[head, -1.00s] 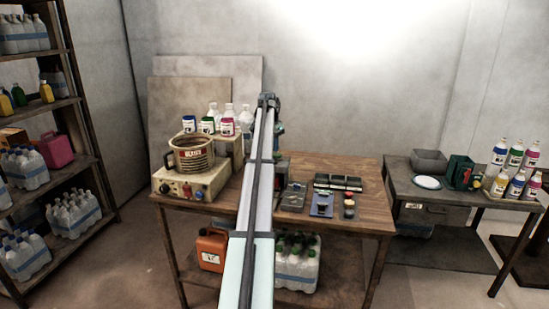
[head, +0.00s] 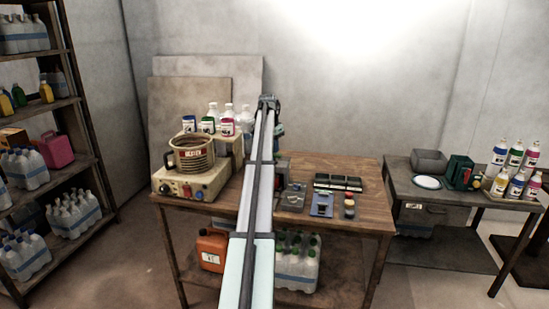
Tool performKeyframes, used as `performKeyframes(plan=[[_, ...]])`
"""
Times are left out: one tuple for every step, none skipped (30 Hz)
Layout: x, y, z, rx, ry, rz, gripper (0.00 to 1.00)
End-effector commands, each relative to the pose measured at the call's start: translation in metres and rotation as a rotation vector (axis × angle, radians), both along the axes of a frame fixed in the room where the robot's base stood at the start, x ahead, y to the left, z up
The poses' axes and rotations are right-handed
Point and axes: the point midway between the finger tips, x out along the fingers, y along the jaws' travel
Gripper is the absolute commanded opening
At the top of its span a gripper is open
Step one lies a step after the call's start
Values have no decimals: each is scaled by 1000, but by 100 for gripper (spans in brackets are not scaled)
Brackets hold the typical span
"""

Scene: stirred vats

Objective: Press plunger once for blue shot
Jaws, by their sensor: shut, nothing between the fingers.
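The vat (head: 193,153), a brown-banded pot with a label, stands on a beige stirrer base (head: 192,185) at the left of the wooden table. I cannot make out which part is the blue plunger. My gripper (head: 268,101) is at the far end of my arm, right of the pink container in the picture, shut and empty. My arm covers the middle of the table and partly hides a green item (head: 279,141) behind it.
Dark trays (head: 338,183), a blue-topped pad (head: 321,204) and small coloured blocks (head: 349,207) lie right of my arm. The wooden table (head: 372,215) is bare at its right end. A side table (head: 465,196) holds bottles, a plate and a grey bin.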

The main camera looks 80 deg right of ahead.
Motion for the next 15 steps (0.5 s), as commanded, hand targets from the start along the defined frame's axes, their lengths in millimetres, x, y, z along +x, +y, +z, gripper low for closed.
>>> performKeyframes(plan=[[0, 0, -1, 0, 0, 0, 0], [0, 0, -2, 0, 0, 0, 0], [0, 0, -3, 0, 0, 0, 0], [0, 0, -4, 0, 0, 0, 0], [0, 0, -5, 0, 0, 0, 0], [0, 0, -6, 0, 0, 0, 0], [0, 0, -6, 0, 0, 0, 0], [0, 0, -7, 0, 0, 0, 0], [0, 0, -8, 0, 0, 0, 0], [0, 0, -9, 0, 0, 0, 0], [0, 0, -10, 0, 0, 0, 0], [0, 0, -11, 0, 0, 0, 0], [0, 0, -11, 0, 0, 0, 0], [0, 0, -12, 0, 0, 0, 0], [0, 0, -13, 0, 0, 0, 0]])
